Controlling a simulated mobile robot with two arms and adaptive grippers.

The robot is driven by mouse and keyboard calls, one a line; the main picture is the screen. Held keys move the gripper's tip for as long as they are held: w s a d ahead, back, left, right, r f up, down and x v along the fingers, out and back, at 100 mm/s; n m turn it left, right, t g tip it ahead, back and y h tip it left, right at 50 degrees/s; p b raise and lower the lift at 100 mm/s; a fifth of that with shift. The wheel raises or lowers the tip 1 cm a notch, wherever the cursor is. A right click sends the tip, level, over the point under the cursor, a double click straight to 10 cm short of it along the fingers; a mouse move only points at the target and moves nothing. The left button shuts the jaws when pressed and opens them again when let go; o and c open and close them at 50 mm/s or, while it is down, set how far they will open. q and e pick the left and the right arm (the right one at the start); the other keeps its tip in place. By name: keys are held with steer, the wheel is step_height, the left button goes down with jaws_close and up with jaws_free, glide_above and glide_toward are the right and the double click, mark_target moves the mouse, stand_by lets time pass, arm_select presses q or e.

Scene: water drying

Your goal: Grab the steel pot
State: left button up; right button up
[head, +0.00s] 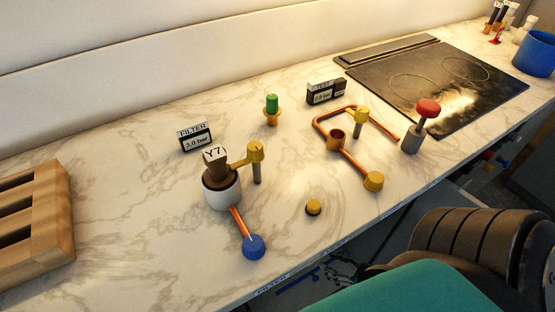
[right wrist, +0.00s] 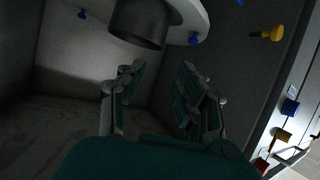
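In the right wrist view, a dark grey metal-looking cylinder (right wrist: 140,22) with a round rim shows at the top, cut off by the frame edge. It may be the steel pot, but I cannot tell for sure. My right gripper (right wrist: 160,75) has its two teal-padded fingers apart, with nothing between them. The cylinder is beyond the fingertips and apart from them. In the head view, teal and black parts of my right arm show at the bottom right, below the counter edge; the fingertips are hidden there. No steel pot is clear in the head view. My left gripper is out of view.
A wooden rack (head: 62,215) stands left. Dark walls surround my right gripper.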

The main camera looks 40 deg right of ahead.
steer(key=x, duration=1)
steer(key=shift+w+a+r, duration=0.15)
steer(key=shift+w+r, duration=0.05)
steer(key=shift+b+x, duration=0.3)
steer(key=shift+x, duration=0.5)
steer(key=x, duration=0.5)
steer(key=shift+w+a, duration=0.1)
steer(key=shift+w, duration=0.1)
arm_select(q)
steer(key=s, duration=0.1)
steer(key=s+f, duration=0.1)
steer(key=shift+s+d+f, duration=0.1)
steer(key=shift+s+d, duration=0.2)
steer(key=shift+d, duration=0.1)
arm_select(e)
steer(key=shift+c, duration=0.3)
jaws_close()
